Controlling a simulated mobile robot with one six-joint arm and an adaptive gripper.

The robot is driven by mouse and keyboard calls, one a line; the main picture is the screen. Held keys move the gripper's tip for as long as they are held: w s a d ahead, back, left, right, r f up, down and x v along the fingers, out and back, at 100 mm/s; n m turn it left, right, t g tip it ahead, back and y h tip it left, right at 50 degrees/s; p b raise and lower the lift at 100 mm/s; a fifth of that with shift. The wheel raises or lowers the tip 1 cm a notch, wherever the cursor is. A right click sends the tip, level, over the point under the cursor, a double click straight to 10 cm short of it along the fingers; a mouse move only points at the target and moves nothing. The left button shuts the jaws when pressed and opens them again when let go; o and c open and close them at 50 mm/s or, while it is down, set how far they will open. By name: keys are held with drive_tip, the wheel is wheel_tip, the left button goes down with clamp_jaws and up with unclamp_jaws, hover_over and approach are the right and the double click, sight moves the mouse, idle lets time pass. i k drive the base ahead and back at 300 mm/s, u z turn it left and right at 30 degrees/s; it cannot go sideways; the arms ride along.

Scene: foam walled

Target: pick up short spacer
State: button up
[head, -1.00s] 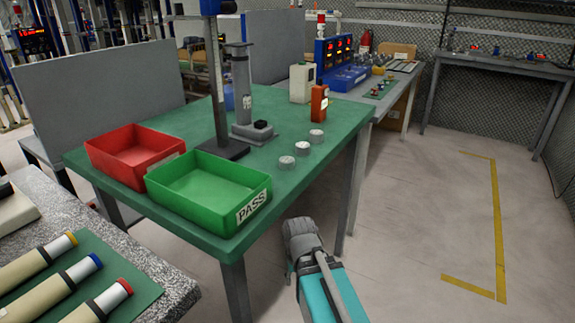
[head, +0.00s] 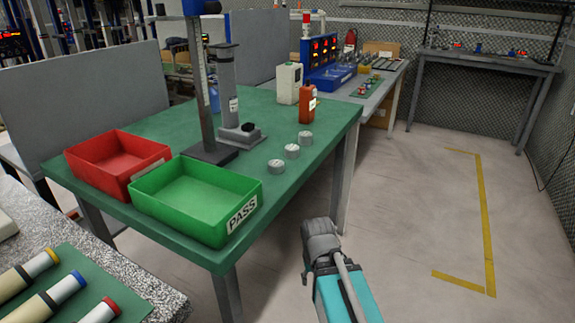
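Three small grey round spacers stand in a row near the right edge of the green-topped table (head: 345,112): a near one (head: 275,167), a middle one (head: 291,152) and a far one (head: 305,137). They look low and much alike; I cannot tell from here which is the short spacer. My arm, with a grey joint and teal link, shows at the bottom, to the right of the table and apart from the spacers. No gripper fingers show in this view.
A red tray (head: 110,158) and a green PASS tray (head: 195,197) sit at the table's near end. A gauge stand (head: 228,100) and an orange device (head: 308,104) stand behind the spacers. A granite slab (head: 150,290) is at lower left. The floor at right is clear.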

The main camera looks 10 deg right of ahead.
sight(276, 167)
drive_tip(key=z, duration=0.4)
drive_tip(key=k, duration=1.65)
drive_tip(key=u, duration=0.45)
drive_tip(key=i, duration=1)
drive_tip(key=z, duration=0.1)
